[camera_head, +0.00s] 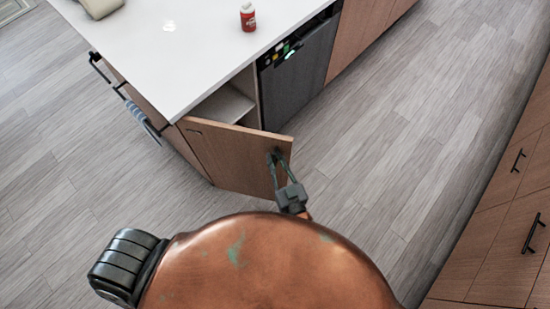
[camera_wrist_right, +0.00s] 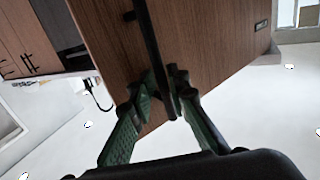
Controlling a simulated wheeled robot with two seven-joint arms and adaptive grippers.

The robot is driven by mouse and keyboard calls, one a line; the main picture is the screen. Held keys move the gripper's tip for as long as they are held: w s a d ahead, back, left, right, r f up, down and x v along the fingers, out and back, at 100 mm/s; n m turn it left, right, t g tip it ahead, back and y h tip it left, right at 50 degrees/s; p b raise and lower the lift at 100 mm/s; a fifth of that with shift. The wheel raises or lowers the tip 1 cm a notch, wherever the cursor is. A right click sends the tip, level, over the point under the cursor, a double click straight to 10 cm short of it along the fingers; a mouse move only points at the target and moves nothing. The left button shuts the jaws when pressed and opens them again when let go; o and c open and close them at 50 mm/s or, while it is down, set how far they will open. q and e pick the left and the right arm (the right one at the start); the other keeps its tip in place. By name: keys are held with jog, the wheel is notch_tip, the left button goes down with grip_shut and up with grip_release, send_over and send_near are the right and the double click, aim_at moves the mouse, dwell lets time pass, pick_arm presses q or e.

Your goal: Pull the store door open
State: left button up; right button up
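The store door (camera_head: 232,155) is a brown wooden cabinet door at the near corner of the white-topped island. It stands partly open, and a pale interior shelf (camera_head: 228,104) shows behind it. My right gripper (camera_head: 276,158) is at the door's free edge on the right. In the right wrist view, the green fingers of my right gripper (camera_wrist_right: 163,78) close on both sides of the door's long black handle (camera_wrist_right: 150,40). The wooden door panel (camera_wrist_right: 205,45) fills the upper middle there. My left gripper is not in view.
A dark appliance (camera_head: 298,75) sits in the island to the right of the opening. A red and white bottle (camera_head: 248,17) stands on the countertop (camera_head: 165,50). A black rail (camera_head: 110,82) juts from the island's left side. Wood drawers (camera_head: 500,225) line the right. Grey floor (camera_head: 385,140) between is clear.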

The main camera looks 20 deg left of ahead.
jog(key=shift+s, duration=0.15)
jog(key=v, duration=1.1)
jog(key=shift+s+d, duration=0.3)
jog(key=shift+c, duration=0.2)
